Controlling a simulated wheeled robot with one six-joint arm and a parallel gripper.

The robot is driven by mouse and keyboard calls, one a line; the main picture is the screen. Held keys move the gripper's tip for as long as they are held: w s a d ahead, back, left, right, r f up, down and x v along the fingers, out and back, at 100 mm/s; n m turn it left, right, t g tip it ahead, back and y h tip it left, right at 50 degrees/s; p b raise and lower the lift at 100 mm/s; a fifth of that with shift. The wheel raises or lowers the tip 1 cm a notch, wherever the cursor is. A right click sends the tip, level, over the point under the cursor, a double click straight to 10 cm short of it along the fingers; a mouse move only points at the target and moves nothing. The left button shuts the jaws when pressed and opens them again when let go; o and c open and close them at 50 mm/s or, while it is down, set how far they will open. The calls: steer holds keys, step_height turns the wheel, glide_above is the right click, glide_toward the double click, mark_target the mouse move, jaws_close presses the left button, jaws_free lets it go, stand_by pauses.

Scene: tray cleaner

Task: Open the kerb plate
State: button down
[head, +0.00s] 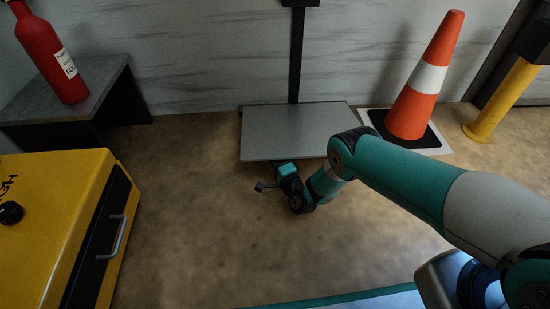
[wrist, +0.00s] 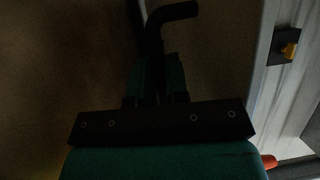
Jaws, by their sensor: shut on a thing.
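In the wrist view, the teal fingers of my gripper (wrist: 157,75) are shut on a dark bent bar (wrist: 172,13), which looks like a handle. The head view does not show this bar clearly, and the wrist view is very dark.
An orange and white cone (head: 425,77) on a pale mat (head: 447,148) stands right of the plate, with a yellow bollard (head: 500,100) beyond. A yellow box (head: 60,215) and a bench (head: 105,93) with a red extinguisher (head: 50,52) are left. Floor in front is clear.

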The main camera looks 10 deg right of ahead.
steer(key=shift+w+d, duration=0.2)
steer(key=shift+d, duration=0.1)
steer(key=c, duration=1.2)
jaws_free()
steer(key=shift+d, duration=0.1)
steer(key=shift+a, duration=0.25)
steer(key=shift+s+d+r+p, duration=0.2)
steer(key=shift+s+p, duration=0.35)
steer(key=shift+p, duration=0.7)
steer(key=p+v, duration=0.6)
steer(key=v, duration=0.1)
steer(key=p+v, duration=0.6)
steer(key=v, duration=0.1)
steer(key=shift+s+d+f, duration=0.2)
steer(key=shift+s+f, duration=0.05)
steer(key=shift+s, duration=0.1)
steer(key=shift+p+v, duration=0.4)
steer(key=shift+v, duration=0.4)
steer(key=shift+f, duration=0.1)
